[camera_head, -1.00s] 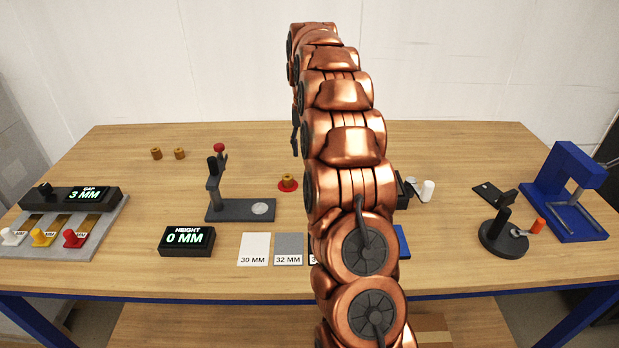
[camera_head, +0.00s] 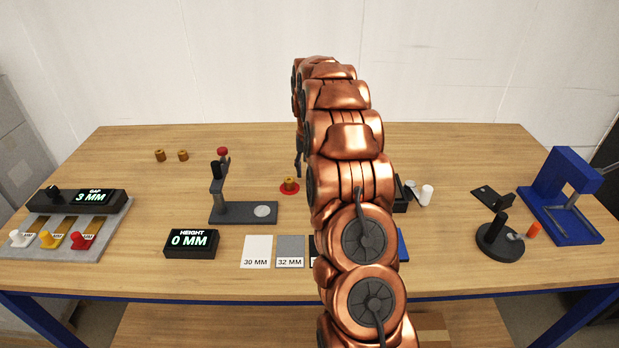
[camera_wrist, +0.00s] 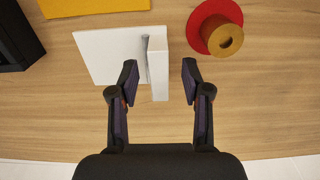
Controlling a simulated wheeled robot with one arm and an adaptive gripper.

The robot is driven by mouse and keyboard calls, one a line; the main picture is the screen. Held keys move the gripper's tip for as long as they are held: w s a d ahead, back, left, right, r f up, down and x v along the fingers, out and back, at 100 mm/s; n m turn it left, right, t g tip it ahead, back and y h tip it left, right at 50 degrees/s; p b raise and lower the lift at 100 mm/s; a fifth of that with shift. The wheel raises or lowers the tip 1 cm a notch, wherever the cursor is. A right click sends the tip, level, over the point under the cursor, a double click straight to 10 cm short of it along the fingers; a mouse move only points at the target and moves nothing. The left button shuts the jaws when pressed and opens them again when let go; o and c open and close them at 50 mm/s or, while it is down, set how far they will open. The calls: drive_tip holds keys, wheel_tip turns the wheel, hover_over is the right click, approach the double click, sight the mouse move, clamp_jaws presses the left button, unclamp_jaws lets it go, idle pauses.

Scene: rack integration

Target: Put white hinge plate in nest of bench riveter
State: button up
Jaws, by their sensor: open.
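The white hinge plate (camera_wrist: 112,56) lies on the table in the wrist view, a flat leaf with a raised edge (camera_wrist: 159,68) on its right side. My gripper (camera_wrist: 159,78) is open, with one fingertip over the flat leaf and the other right of the raised edge. I cannot tell how high the fingertips are, and nothing is held. In the head view my arm hides the plate and most of the gripper. The blue machine with a lever (camera_head: 565,195) at the far right may be the bench riveter; its nest is not clear.
A brass bushing on a red disc (camera_wrist: 215,28) lies close right of the gripper. A yellow plate (camera_wrist: 90,5) and a black block (camera_wrist: 15,40) are at the top. The head view shows a black stand (camera_head: 240,212), a height display (camera_head: 190,243) and a round-based tool (camera_head: 498,240).

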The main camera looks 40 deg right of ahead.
drive_tip(key=shift+f, duration=0.45)
drive_tip(key=shift+c, duration=0.3)
clamp_jaws()
